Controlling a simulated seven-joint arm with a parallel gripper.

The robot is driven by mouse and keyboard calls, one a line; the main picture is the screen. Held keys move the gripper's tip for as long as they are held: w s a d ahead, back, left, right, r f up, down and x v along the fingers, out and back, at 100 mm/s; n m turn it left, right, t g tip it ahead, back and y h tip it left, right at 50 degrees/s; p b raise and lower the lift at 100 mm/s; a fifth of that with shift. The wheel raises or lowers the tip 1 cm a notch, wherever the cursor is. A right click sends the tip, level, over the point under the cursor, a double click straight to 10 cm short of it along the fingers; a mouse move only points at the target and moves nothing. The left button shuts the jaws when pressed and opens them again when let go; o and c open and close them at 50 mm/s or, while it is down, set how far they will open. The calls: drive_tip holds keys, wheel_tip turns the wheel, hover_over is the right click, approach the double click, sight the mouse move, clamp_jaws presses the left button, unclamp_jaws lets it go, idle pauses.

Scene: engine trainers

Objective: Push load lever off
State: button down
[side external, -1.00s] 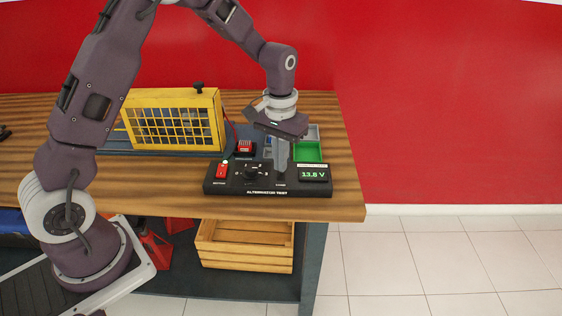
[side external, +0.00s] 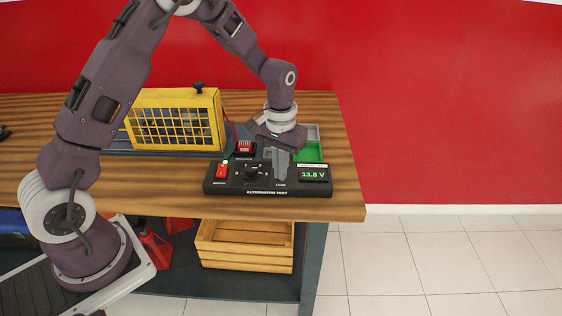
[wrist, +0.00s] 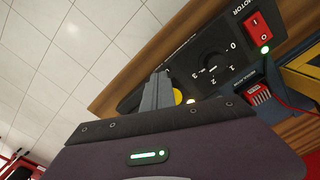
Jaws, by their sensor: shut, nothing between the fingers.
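The black alternator test panel (side external: 215,187) lies near the bench's front edge. Its display (side external: 314,174) reads 13.8 V. My gripper (side external: 279,178) is shut and empty, with its fingertips low over the panel at the LOAD label. The load lever cannot be made out in the side view, where the fingers cover that spot. In the wrist view, my gripper (wrist: 156,90) points at the panel. A yellow round part (wrist: 178,97) shows right beside the fingers, partly hidden; I cannot tell whether it is the lever or whether they touch.
A red motor switch (side external: 221,171) and a black dial (side external: 252,172) are left of my fingers on the panel. Bare bench lies left of the panel.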

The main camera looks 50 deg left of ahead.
drive_tip(key=shift+w+a, duration=1.25)
drive_tip(key=shift+s+d, duration=0.45)
drive_tip(key=shift+r, duration=3.55)
